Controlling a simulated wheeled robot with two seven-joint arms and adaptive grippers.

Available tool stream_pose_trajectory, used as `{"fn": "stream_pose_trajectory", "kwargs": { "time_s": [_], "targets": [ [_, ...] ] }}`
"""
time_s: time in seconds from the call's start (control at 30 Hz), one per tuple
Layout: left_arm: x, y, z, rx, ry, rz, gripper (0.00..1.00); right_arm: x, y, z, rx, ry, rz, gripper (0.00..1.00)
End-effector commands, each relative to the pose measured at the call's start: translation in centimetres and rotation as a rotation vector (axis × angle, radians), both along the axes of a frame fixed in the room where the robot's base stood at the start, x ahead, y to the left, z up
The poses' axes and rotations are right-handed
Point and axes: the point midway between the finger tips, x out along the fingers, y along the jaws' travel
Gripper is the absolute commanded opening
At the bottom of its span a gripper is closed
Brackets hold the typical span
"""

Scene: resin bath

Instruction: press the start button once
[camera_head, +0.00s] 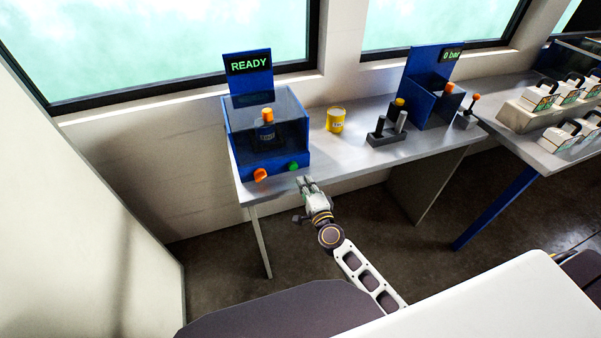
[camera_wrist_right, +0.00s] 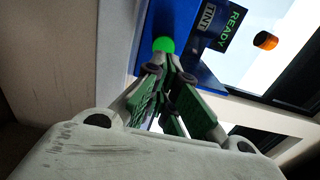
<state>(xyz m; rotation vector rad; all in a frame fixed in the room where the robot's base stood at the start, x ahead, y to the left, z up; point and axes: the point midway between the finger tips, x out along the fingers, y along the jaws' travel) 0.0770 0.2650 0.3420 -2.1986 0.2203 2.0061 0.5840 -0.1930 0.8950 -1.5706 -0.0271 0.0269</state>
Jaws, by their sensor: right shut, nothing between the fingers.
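The green start button (camera_head: 293,166) is on the lower front of the blue machine (camera_head: 226,116), to the right of an orange knob (camera_head: 260,175). My right gripper (camera_head: 305,181) is shut and empty, just in front of the machine's lower right front. In the right wrist view the green button (camera_wrist_right: 163,45) appears just beyond the closed fingertips (camera_wrist_right: 166,60). I cannot tell whether they touch it. The display (camera_head: 249,64) above the machine reads READY. A dark bottle with an orange cap (camera_head: 266,113) stands inside the machine. My left gripper is not in view.
A yellow can (camera_head: 335,119) stands on the grey bench (camera_head: 350,165) to the right of the machine. Further right are a dark holder (camera_head: 388,138), a second blue unit (camera_head: 420,103) reading 0 bar, and a lever (camera_head: 473,104). Bare floor lies below the bench.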

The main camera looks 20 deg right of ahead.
Motion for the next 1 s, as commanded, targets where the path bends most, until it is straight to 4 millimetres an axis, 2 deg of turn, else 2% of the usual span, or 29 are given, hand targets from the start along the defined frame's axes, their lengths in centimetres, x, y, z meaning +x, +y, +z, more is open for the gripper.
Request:
{"fn": "stream_pose_trajectory", "kwargs": {
  "time_s": [0.5,1.0],
  "targets": [
    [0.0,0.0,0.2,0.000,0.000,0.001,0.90,4.0,0.1,0.0,-0.001,0.000,0.000,0.00],
    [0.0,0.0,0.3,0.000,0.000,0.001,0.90,4.8,0.2,0.0,0.000,0.000,0.000,0.00]
  ]
}}
